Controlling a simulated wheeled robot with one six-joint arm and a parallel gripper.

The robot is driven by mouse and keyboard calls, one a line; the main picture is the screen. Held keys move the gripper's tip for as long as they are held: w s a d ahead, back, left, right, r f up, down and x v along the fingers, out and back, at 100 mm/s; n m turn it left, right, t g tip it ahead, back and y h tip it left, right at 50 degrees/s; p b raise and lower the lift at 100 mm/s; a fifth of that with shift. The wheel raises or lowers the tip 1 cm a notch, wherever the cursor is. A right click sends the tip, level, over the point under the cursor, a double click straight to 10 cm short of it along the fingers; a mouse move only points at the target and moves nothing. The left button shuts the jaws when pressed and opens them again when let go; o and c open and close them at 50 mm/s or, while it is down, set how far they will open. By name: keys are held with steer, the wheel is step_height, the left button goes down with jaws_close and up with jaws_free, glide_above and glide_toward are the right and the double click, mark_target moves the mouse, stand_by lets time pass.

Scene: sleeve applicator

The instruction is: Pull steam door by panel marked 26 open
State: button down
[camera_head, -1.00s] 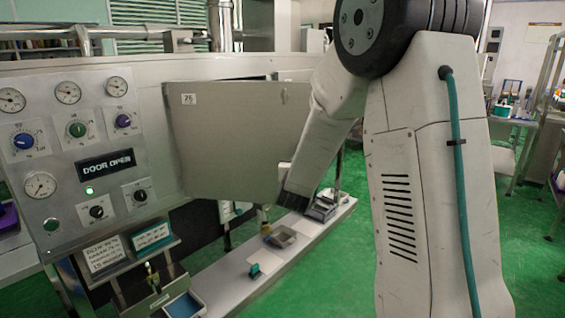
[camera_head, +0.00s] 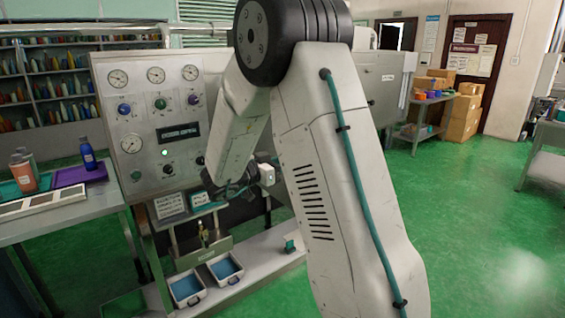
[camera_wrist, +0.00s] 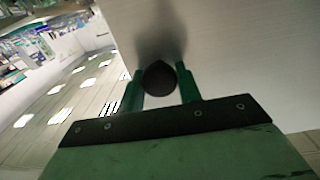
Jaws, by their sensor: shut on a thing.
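In the wrist view, my gripper (camera_wrist: 160,93) has its two green fingers on either side of a dark round knob (camera_wrist: 160,77). It is shut on this knob. The knob stands out from a pale flat panel (camera_wrist: 245,50), which looks like the steam door's face. In the head view, my arm covers the middle of the machine and hides the door and the 26 plate. My gripper's fingertips are also hidden there. The control panel (camera_head: 146,182) with gauges and dials stands left of my arm, with a small display (camera_head: 178,132) whose text is blurred.
A side table (camera_head: 40,230) with bottles and a purple tray is at the left. A low shelf (camera_head: 255,262) with blue-lined bins (camera_head: 186,288) runs under the machine. Cardboard boxes (camera_head: 462,115) stand at the back right. Green floor (camera_head: 470,220) is free at the right.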

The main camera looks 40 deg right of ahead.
steer(key=shift+a+r, duration=0.1)
stand_by(0.3)
steer(key=c, duration=1)
jaws_free()
steer(key=shift+a, duration=0.1)
steer(key=w+a, duration=0.1)
steer(key=a, duration=0.6)
steer(key=shift+a, duration=0.35)
